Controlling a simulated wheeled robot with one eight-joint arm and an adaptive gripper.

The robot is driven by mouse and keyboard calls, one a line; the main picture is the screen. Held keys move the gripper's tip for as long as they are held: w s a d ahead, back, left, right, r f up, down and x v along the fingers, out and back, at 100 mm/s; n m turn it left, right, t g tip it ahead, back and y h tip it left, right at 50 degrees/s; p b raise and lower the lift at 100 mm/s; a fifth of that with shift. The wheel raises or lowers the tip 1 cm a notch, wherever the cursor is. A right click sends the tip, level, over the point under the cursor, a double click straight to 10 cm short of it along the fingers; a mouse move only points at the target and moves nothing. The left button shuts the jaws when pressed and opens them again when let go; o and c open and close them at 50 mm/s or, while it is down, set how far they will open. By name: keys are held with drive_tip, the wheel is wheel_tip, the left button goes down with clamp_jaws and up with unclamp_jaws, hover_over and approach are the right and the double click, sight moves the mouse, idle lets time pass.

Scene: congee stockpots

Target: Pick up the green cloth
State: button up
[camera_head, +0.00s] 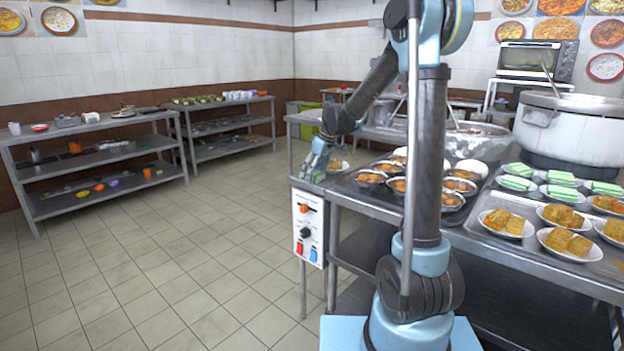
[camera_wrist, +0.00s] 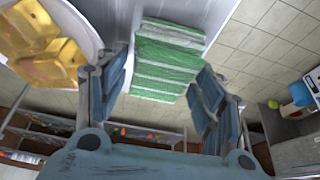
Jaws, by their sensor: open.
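The green cloth (camera_wrist: 168,62), a folded block with green and white stripes, lies at the edge of a steel tabletop in the wrist view. My gripper (camera_wrist: 162,68) is open, with one finger on each side of the cloth in that view and nothing held. I cannot tell whether the fingers touch it. In the head view my gripper (camera_head: 314,164) points down at the left end of the steel counter. It mostly hides the cloth there.
A white plate of yellow food (camera_wrist: 35,40) sits close to the left finger; it also shows in the head view (camera_head: 338,167). Bowls of orange food (camera_head: 370,178) and a control box (camera_head: 309,228) are nearby. The tiled floor (camera_head: 200,250) at left is clear.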

drive_tip(key=c, duration=0.8)
wheel_tip(320, 180, up, 10)
drive_tip(key=shift+r, duration=0.25)
idle(0.3)
